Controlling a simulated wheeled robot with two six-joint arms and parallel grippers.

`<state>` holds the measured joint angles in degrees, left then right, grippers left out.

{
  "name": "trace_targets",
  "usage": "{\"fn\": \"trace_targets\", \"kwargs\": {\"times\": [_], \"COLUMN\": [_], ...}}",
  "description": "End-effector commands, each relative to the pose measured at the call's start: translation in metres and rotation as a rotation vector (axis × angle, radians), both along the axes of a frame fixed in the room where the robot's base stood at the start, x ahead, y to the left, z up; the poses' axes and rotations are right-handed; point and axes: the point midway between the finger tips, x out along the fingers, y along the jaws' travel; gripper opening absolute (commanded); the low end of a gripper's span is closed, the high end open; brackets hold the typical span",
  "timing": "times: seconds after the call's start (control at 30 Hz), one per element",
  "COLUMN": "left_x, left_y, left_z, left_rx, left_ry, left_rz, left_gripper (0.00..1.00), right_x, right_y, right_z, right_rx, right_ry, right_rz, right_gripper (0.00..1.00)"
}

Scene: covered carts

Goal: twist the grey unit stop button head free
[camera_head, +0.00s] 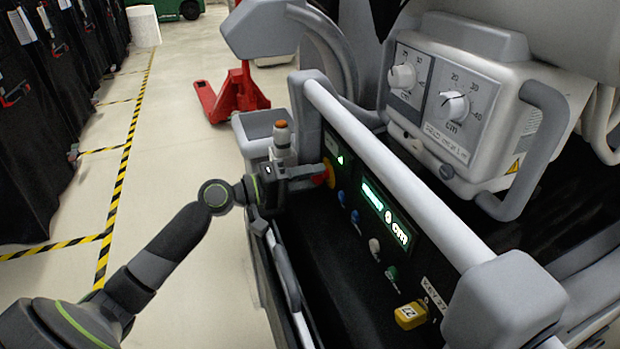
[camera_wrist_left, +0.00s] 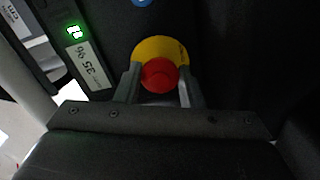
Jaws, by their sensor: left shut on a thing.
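The stop button head (camera_wrist_left: 159,75) is red and round on a yellow disc (camera_wrist_left: 160,48), set in the dark panel of the grey unit (camera_head: 375,215). In the head view the red stop button (camera_head: 329,174) is partly hidden by my left gripper (camera_head: 318,172). In the left wrist view my left gripper (camera_wrist_left: 160,88) has one finger on each side of the red head and is shut on it. The head sits against the yellow disc. My right gripper is not in view.
A white rail (camera_head: 400,170) runs along the unit above the panel. Blue, white and green knobs (camera_head: 391,273) and a yellow tag (camera_head: 410,315) are lower on the panel. A bottle with an orange cap (camera_head: 282,140) stands behind my gripper. A second unit with dials (camera_head: 455,100) is at right.

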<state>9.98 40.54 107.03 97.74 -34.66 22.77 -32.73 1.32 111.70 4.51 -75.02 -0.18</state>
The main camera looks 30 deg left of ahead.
Motion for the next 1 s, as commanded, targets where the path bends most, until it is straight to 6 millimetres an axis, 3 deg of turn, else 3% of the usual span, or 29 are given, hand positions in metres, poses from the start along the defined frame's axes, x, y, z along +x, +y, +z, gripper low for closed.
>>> {"fn": "trace_targets", "kwargs": {"times": [0.23,0.27,0.4,0.77,1.0], "left_x": [0.000,0.000,0.000,-0.002,-0.021], "left_y": [0.000,0.000,0.000,0.002,0.019], "left_z": [-0.001,-0.001,-0.001,-0.001,-0.003], "left_rx": [0.002,0.002,0.001,0.000,0.005], "left_ry": [0.003,0.003,0.002,0.002,0.004], "left_rz": [-0.001,-0.001,0.000,-0.001,0.000], "left_gripper": [0.13,0.38,0.56,0.58,0.58], "right_x": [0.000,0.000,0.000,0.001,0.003], "right_y": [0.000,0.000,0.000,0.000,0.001], "right_z": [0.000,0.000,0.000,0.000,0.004], "right_rx": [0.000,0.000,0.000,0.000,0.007], "right_ry": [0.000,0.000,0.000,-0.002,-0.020], "right_rz": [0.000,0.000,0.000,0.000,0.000], "right_gripper": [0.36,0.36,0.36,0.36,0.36]}}
